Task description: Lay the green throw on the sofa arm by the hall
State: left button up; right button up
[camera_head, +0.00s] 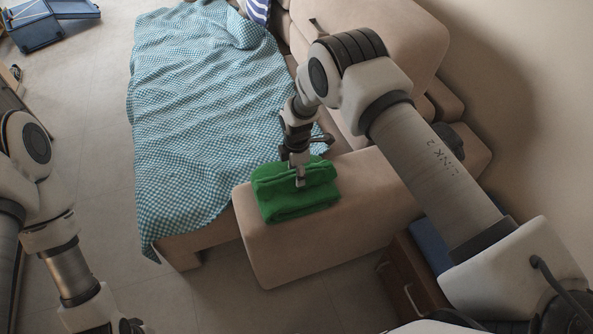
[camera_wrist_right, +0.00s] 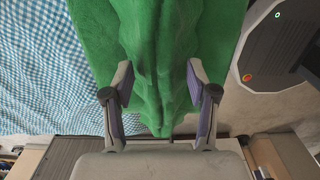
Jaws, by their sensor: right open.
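The green throw (camera_head: 290,203) lies as a folded bundle on the sofa arm (camera_head: 300,250), near that arm's left end. My right gripper (camera_head: 299,180) is directly over the throw. In the right wrist view, the open fingers of my right gripper (camera_wrist_right: 160,82) stand apart, with raised folds of the throw (camera_wrist_right: 160,40) between and beyond them. I cannot tell whether the fingertips touch the cloth. My left arm comes in at the left edge of the head view, and its gripper is out of the picture.
A blue and white checked blanket (camera_head: 200,120) covers the sofa seat and hangs over its front. A striped cushion (camera_head: 258,10) shows at the top. A brown wooden cabinet (camera_head: 410,280) stands at lower right by the sofa arm. A blue case (camera_head: 40,30) lies at upper left. The floor (camera_head: 90,130) left of the sofa is mostly clear.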

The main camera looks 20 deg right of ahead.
notch_tip(320, 180, up, 12)
jog(key=s+d+f+m, duration=0.3)
jog(key=s+f+m, duration=0.2)
jog(key=s+f, duration=0.3)
jog(key=s+d+f+m, duration=0.2)
jog(key=s+f+m, duration=0.3)
jog(key=s, duration=0.4)
jog(key=s+d+f+m, duration=0.1)
jog(key=s+m, duration=0.7)
jog(key=s, duration=1)
jog(key=shift+s+d+f+m+b, duration=0.2)
jog(key=shift+d+m+b, duration=0.15)
jog(key=shift+m+b, duration=0.05)
